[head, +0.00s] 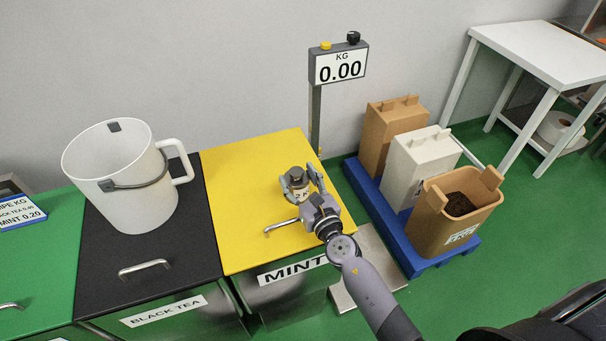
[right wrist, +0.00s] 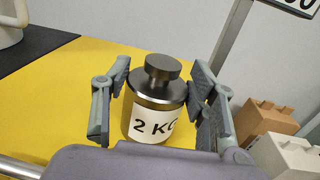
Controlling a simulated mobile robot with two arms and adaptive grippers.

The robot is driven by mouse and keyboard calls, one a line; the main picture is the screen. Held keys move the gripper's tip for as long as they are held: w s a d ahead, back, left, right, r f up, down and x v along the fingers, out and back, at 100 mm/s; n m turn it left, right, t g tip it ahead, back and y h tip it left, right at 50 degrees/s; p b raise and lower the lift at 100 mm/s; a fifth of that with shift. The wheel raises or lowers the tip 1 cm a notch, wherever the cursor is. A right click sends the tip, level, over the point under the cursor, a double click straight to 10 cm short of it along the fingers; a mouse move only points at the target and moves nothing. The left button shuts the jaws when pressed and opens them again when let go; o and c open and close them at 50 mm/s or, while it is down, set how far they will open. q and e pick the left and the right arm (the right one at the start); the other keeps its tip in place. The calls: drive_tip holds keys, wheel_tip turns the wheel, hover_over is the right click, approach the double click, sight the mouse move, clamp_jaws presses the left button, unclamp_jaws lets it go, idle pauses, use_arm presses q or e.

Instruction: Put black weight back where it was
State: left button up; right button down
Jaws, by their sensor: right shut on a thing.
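The weight (head: 296,177) is a dark metal cylinder with a knob on top and a white label. In the right wrist view the weight (right wrist: 158,92) reads "2 KG" and stands upright between two grey fingers. My right gripper (head: 301,180) is shut on it, one finger on each side. They are over the yellow lid (head: 235,178) of the mint cabinet, towards its right side. I cannot tell whether the weight's base touches the lid; the gripper hides it. My left gripper is not in view.
A white pitcher (head: 130,205) stands on the black-tea cabinet's black lid (head: 190,255). A scale display (head: 338,68) reads 0.00, above a metal platform (head: 362,255) on the floor. A blue pallet (head: 375,208) holds three bags. A white table (head: 550,50) stands at the back right.

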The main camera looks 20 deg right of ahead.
drive_tip(key=shift+r, duration=0.4)
drive_tip(key=shift+a, duration=0.2)
drive_tip(key=c, duration=1.1)
unclamp_jaws()
drive_tip(key=shift+s+f, duration=0.15)
drive_tip(key=shift+f, duration=0.25)
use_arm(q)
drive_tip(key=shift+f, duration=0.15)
use_arm(e)
drive_tip(key=o, duration=0.5)
drive_tip(key=shift+c, duration=0.2)
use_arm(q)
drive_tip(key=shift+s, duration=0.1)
use_arm(e)
drive_tip(key=shift+r, duration=0.1)
drive_tip(key=s, duration=0.3)
drive_tip(key=s+d+b, duration=0.1)
drive_tip(key=s, duration=0.7)
drive_tip(key=shift+d+b, duration=0.15)
drive_tip(key=shift+b, duration=0.2)
drive_tip(key=shift+s, duration=0.55)
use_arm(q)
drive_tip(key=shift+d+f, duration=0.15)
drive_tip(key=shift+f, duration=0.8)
